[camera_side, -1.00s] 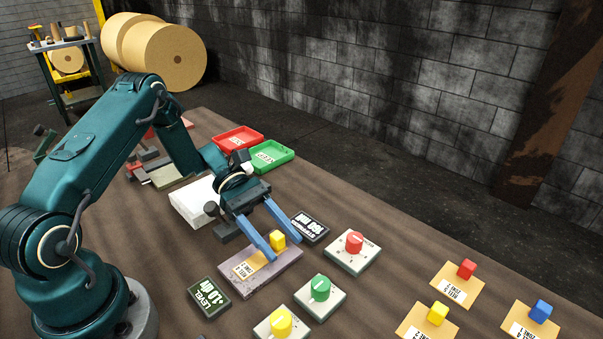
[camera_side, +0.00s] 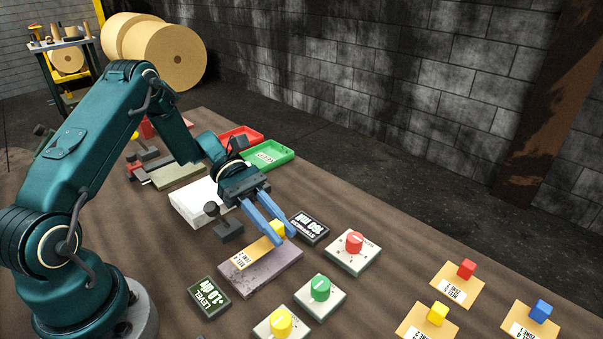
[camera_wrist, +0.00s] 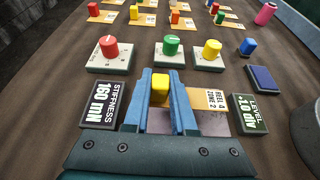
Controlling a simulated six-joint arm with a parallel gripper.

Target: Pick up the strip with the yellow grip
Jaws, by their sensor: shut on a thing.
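My gripper (camera_side: 284,238) is shut on the yellow grip (camera_side: 278,229) of a tan strip (camera_side: 247,257). The strip's label reads REEL 4 ZONE 2 in the wrist view (camera_wrist: 211,100). The strip appears held a little above a grey-purple slab (camera_side: 262,278); the exact gap is hard to tell. The blue fingers stand on either side of the yellow grip, which also shows between them in the wrist view (camera_wrist: 160,87). Another strip with a yellow grip (camera_side: 437,313) lies at the lower right of the side view.
Displays for stiffness (camera_side: 309,227) and level (camera_side: 209,298) flank the slab. Red (camera_side: 354,242), green (camera_side: 320,288) and yellow (camera_side: 280,321) knobs stand close by. Strips with red (camera_side: 467,268) and blue (camera_side: 541,311) grips lie right. Red (camera_side: 241,135) and green trays (camera_side: 268,155) stand behind.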

